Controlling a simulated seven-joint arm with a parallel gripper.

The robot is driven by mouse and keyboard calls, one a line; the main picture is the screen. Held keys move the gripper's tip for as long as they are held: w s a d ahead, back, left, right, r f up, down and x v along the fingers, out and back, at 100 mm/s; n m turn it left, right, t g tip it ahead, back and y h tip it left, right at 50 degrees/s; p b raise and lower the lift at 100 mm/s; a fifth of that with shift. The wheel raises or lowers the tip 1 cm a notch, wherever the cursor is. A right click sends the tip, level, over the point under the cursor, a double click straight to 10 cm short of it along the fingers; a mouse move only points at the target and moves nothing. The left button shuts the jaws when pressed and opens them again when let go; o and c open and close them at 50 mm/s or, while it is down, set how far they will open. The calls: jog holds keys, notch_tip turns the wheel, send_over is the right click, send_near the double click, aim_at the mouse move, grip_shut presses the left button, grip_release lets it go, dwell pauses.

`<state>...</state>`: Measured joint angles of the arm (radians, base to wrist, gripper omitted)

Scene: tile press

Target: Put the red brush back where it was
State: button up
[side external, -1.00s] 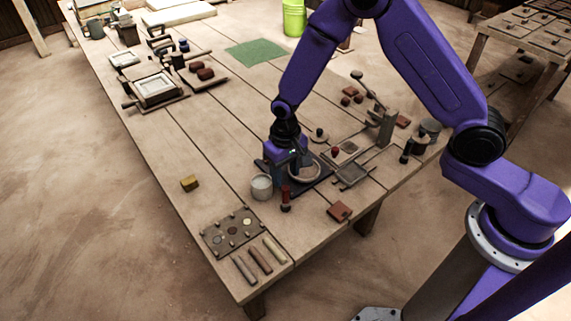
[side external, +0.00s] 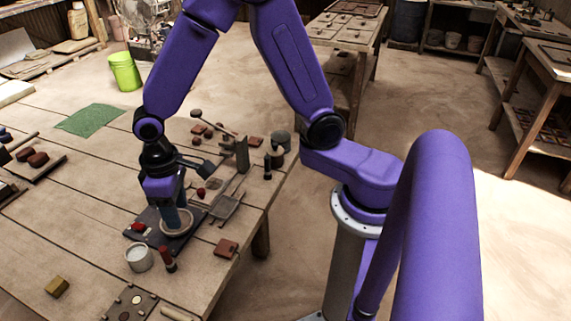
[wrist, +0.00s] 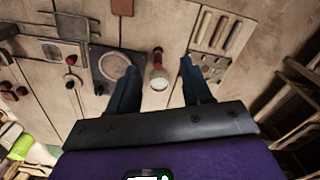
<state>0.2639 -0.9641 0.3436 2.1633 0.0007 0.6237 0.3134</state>
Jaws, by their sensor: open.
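A red upright piece with a dark lower part (side external: 167,258), which looks like the red brush, stands on the table beside a pale cup (side external: 138,258). In the wrist view the red-ended piece (wrist: 157,58) and the cup (wrist: 159,80) show between my fingers, below them. My gripper (side external: 178,226) is open and empty, pointing down over the dark board (side external: 152,239) with a pale ring (side external: 176,234). The board also shows in the wrist view (wrist: 100,82). A small red thing (side external: 138,227) lies on the board's left corner; its shape is unclear.
A dark plate with round hollows (side external: 130,303) and several short rods (wrist: 205,24) lie near the table's front end. A red-brown tile (side external: 226,248) lies by the right edge. A lever frame (side external: 226,206) stands behind.

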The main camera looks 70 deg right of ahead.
jog(key=s+d+r+n, duration=0.4)
jog(key=s+d, duration=0.1)
jog(key=s, duration=0.5)
jog(key=s+d+r+n, duration=0.4)
jog(key=s+d, duration=0.2)
jog(key=s, duration=0.4)
jog(key=shift+r, duration=0.25)
